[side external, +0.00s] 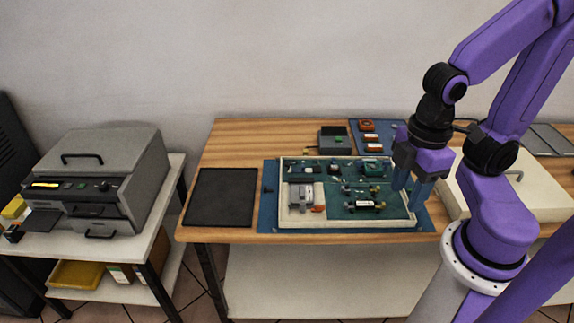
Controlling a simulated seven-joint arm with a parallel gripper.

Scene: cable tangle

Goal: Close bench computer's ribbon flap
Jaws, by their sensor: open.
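A green circuit board (325,178) sits in a pale tray (346,226) on a blue mat (268,215). It carries small connectors, thin cables and a light grey part (301,195) at its left. I cannot tell which part is the ribbon flap, or whether it is open or shut. I also cannot tell if this board is the bench computer. My gripper (407,197) is open and empty, pointing down at the right end of the board. Its fingers hide part of the tray's right edge; contact is unclear.
A black flat tray (221,198) lies left of the mat. A small grey device (335,140) and a blue tray of small parts (372,142) stand behind. A large grey machine (102,175) is on the white side table. A pale case (525,190) is at right.

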